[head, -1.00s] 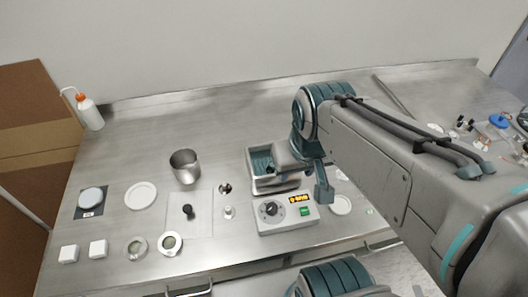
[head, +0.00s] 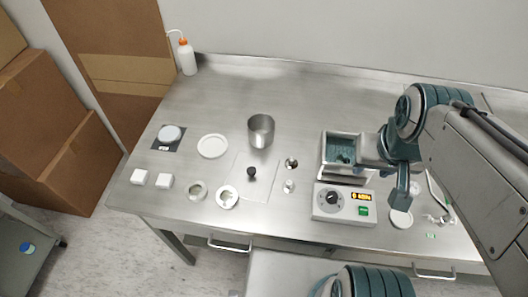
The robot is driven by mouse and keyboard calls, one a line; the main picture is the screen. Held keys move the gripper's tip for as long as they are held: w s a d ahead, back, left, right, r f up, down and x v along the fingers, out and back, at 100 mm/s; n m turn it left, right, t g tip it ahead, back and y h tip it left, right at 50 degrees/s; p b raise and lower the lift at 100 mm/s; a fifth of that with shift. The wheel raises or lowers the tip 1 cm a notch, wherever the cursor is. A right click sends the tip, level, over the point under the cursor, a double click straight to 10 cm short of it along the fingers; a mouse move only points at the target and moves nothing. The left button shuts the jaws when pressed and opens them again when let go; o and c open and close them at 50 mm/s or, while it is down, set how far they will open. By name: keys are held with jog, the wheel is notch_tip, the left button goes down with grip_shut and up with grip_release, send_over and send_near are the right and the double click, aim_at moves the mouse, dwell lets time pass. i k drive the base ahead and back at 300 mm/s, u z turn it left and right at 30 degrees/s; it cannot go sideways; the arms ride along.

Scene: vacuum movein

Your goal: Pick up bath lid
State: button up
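The bath lid appears to be the thin flat square plate (head: 238,188) with a black knob (head: 251,173) standing up from its middle. It lies flat on the steel table, left of the water bath. The water bath (head: 327,150) is an open steel basin with a control box (head: 322,205) in front, showing a lit display. My gripper (head: 396,183) hangs at the bath's right side, well right of the lid. The hand is partly hidden by my arm, so I cannot tell how far its fingers are apart. Nothing is seen held in it.
A steel beaker (head: 261,132) stands just behind the lid plate. Small parts (head: 289,186) lie at its right and ring-shaped pieces (head: 228,197) at its front left. A white dish (head: 212,146) is farther left. Cardboard boxes (head: 60,140) stand beyond the table's left end.

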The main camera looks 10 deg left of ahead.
aim_at(253, 176)
jog(key=z, duration=0.55)
jog(key=k, duration=1.3)
jog(key=u, duration=0.1)
jog(key=i, duration=0.5)
jog(key=u, duration=0.9)
jog(key=i, duration=0.7)
jog(key=u, duration=0.15)
